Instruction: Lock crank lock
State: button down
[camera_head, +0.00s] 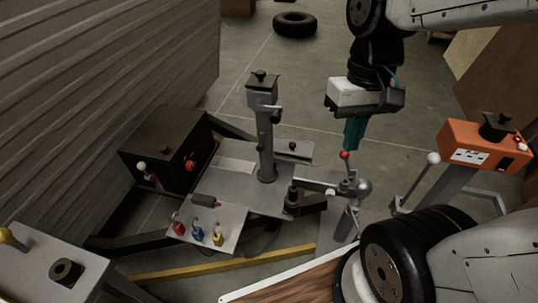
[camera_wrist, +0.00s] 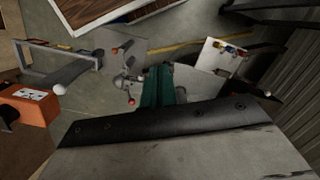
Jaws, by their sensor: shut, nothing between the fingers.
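I cannot tell for sure which part is the crank lock. A thin lever with a red ball knob (camera_head: 345,155) stands upright beside a round grey metal ball (camera_head: 364,187) at the end of the grey hitch arm (camera_head: 318,186). My gripper (camera_head: 351,146) has teal fingers, shut and empty, pointing down just above the red knob. I cannot tell whether they touch. In the wrist view my gripper (camera_wrist: 157,88) hangs over the hitch parts; a red knob (camera_wrist: 131,101) shows just left of the fingers, and another red knob (camera_wrist: 115,50) farther up left.
A grey post (camera_head: 265,140) rises from the metal plate. A dark box (camera_head: 165,150) and a panel with red, blue and yellow locks (camera_head: 207,228) lie left. An orange box (camera_head: 470,150) and white-knobbed lever (camera_head: 433,159) stand right. A black tire (camera_head: 295,23) lies on open floor behind.

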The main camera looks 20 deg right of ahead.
jog(key=w+d+f+m+t+y, duration=0.2)
jog(key=w+f+m, duration=0.6)
jog(key=f, duration=0.5)
jog(key=w+d+f+m+t+y, duration=0.3)
jog(key=w+f+m, duration=0.4)
jog(key=w+f, duration=0.4)
jog(key=w+d+f+m+t+y, duration=0.2)
jog(key=w+f+m+t+y, duration=0.3)
jog(key=f, duration=1.1)
jog(key=w+m+y, duration=0.1)
jog(key=w+m, duration=0.2)
jog(key=w, duration=0.1)
jog(key=shift+w+d+f+m+y, duration=0.15)
jog(key=shift+w+d+m+y, duration=0.05)
jog(key=shift+w+m+y, duration=0.1)
jog(key=w+a+r, duration=0.1)
jog(key=w+a, duration=0.5)
jog(key=a, duration=0.3)
jog(key=shift+w+a+r, duration=0.15)
jog(key=shift+w+a, duration=0.05)
jog(key=shift+w, duration=0.1)
